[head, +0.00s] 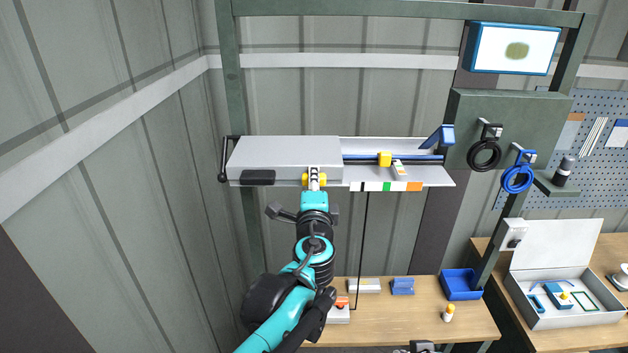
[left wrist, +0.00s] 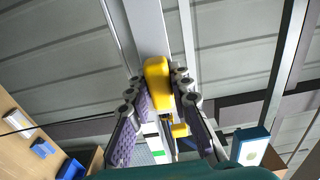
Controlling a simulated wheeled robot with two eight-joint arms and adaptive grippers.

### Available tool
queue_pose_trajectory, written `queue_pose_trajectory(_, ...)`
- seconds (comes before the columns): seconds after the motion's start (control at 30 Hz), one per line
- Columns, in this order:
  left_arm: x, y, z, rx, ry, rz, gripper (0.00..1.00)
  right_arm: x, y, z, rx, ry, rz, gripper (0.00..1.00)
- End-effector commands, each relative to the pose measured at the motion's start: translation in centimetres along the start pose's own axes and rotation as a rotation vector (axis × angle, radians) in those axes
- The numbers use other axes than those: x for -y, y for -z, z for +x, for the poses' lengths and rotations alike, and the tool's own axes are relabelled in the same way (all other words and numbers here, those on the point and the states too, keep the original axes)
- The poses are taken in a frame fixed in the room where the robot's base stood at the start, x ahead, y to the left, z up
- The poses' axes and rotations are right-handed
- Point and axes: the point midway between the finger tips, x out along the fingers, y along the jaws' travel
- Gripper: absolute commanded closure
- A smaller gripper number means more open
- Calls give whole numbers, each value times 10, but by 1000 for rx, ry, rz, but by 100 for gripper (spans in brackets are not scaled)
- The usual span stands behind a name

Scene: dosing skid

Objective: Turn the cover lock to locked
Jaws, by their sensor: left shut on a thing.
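The cover lock is a yellow handle (head: 306,180) at the front lower edge of a long grey cover (head: 275,153). My left gripper (head: 314,181) reaches up to it from below, its fingers around the yellow handle. In the left wrist view the yellow handle (left wrist: 157,82) stands upright between the two fingers of my left gripper (left wrist: 160,92), which is shut on it. The fingers hide part of the handle, and I see no lock marking.
Right of the cover, an open tray section has a blue rail with a yellow block (head: 384,159) and coloured labels on its front edge. Black (head: 484,155) and blue (head: 517,179) hose coils hang further right. Below is a wooden bench with a blue bin (head: 460,284).

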Motion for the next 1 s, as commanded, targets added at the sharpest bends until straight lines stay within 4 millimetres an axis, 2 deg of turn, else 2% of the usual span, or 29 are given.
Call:
queue_pose_trajectory(0.37,-1,0,0,0,0,129,100,0,-4,5,0,0,0,100)
queue_pose_trajectory(1.0,-2,0,0,0,0,714,100,0,-15,21,0,0,0,100)
